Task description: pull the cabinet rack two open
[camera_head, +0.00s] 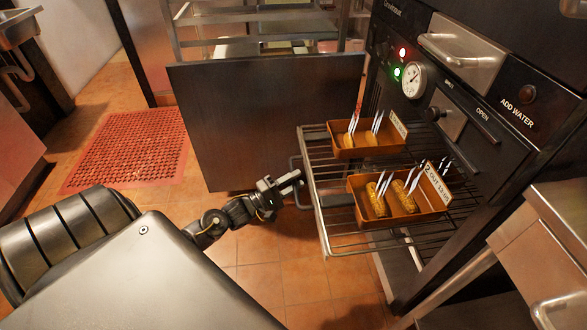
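A wire rack (335,243) stands out from the black cabinet, partly pulled out, with two orange-brown trays on it. Its handle (294,165) is a metal loop on the rack's left front edge. My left gripper (293,180) is at this handle, its fingertips overlapping the bar. I cannot tell whether the fingers are closed on the bar or only around or beside it. The rear tray (337,149) and the front tray (365,207) each hold food pieces with skewer-like sticks and a small label. My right gripper is not in view.
The dark cabinet door (235,115) stands open behind the rack. The control panel (455,85) has a gauge, lit lamps and a handle. A steel unit (550,235) is at the lower right. A red mat (130,145) lies on the tiled floor at left.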

